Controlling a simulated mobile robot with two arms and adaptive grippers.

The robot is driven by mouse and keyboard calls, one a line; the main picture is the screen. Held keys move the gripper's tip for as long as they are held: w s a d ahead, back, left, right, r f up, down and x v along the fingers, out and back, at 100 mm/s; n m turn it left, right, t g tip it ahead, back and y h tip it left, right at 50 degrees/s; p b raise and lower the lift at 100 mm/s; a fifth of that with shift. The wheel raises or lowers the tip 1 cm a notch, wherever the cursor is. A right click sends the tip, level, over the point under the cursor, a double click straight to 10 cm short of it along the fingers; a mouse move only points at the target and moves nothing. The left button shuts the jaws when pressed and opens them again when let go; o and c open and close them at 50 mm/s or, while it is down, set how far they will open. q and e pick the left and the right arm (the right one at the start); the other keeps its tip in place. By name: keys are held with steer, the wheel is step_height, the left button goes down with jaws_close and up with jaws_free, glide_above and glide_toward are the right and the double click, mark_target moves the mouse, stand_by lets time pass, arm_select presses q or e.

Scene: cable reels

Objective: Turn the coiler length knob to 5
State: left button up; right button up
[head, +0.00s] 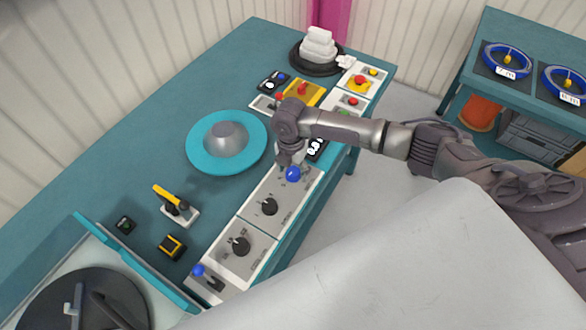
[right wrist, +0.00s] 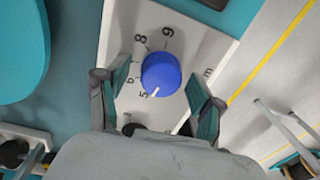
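The blue length knob (head: 293,174) sits on the grey-white control panel (head: 250,212) at the table's edge. In the right wrist view the blue knob (right wrist: 161,74) shows numbers around it, among them 5, 8 and 9. Its white pointer mark is at the lower left of the knob and points at or close to the 5. My right gripper (head: 290,160) is over this knob. In the right wrist view its two fingers (right wrist: 160,92) are open, one on each side of the knob, with gaps between. My left gripper is not in view.
Two black knobs (head: 268,206) and a blue-tipped lever (head: 198,270) are on the same panel strip. A second table (head: 510,35) holds blue reels.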

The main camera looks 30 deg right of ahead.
mark_target(291, 170)
step_height(291, 170, up, 12)
steer(key=shift+w, duration=0.2)
stand_by(0.4)
steer(key=shift+a, duration=0.15)
stand_by(0.3)
